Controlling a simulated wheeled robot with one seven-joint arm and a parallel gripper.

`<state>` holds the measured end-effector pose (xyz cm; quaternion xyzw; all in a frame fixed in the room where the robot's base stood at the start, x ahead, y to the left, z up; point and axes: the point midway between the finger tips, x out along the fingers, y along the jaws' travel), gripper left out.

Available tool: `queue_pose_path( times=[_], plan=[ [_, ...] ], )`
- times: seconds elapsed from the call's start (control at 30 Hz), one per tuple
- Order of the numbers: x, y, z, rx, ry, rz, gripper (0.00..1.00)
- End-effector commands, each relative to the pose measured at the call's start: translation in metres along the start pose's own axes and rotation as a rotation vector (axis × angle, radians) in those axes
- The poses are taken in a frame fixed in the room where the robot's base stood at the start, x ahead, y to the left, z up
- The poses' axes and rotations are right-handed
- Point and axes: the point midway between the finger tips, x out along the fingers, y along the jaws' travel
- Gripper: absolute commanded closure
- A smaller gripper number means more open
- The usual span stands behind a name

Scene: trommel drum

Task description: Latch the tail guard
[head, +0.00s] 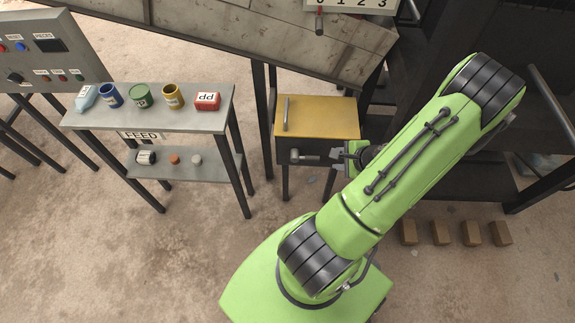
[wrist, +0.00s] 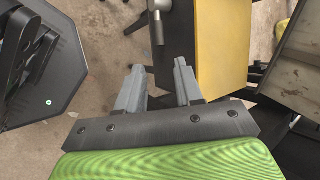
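The yellow guard (head: 330,117) is a flat panel on a dark box, with a grey bar handle (head: 287,113) near its left edge. It also shows at the upper right in the wrist view (wrist: 222,45). A dark lever with a pale grey end (head: 296,155) sticks out along the box's front. In the wrist view the lever (wrist: 157,28) hangs just beyond my fingertips, in line with the gap. My gripper (head: 340,158) is in front of the box; its two grey fingers (wrist: 157,66) are apart with nothing between them. Whether the guard is latched cannot be told.
A grey shelf (head: 155,122) with several containers stands left, with a FEED label. The large grey sloping chute (head: 250,38) is behind. Several brown blocks (head: 440,233) lie on the floor at right. A control panel (head: 45,50) is far left. Floor between shelf and box is clear.

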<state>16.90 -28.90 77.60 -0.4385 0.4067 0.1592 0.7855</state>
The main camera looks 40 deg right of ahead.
Motion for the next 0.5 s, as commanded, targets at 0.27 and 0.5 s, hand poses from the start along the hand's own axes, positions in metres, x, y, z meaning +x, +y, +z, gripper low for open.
queue_pose_path(
  times=[0.27,0.5],
  plan=[
    [0.031,0.009,-0.012,0.081,0.013,-0.029,0.64],
    [0.093,0.008,-0.013,0.077,0.013,-0.028,0.64]
  ],
)
